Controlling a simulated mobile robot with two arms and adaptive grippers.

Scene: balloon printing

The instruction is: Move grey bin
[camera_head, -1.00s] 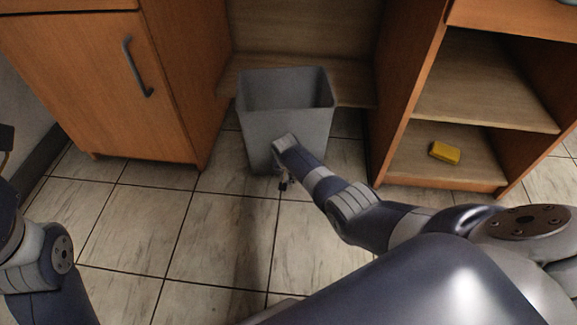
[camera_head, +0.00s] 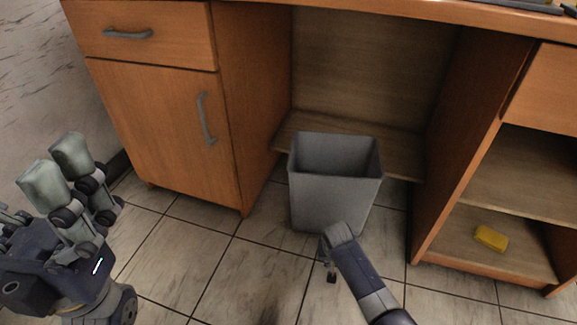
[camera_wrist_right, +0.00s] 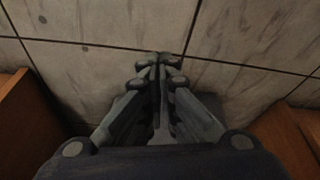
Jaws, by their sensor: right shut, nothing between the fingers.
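The grey bin (camera_head: 333,195) is an open-topped, square-sided container. It stands upright on the tiled floor in the desk's knee space, in front of a low wooden ledge, and looks empty. My right gripper (camera_head: 329,272) is low in front of the bin's bottom edge. Its fingers are shut and empty, as the right wrist view (camera_wrist_right: 159,62) shows; the bin cannot be made out there. Whether it touches the bin I cannot tell. My left gripper (camera_head: 56,168) is raised at the left, away from the bin, with its fingers apart and nothing seen in them.
A wooden cabinet (camera_head: 160,135) with a drawer and door stands left of the bin. Open shelves (camera_head: 500,195) stand to the right, with a yellow block (camera_head: 491,238) on the lower one. The desk top (camera_head: 400,12) spans above. The tiled floor (camera_head: 195,262) in front is clear.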

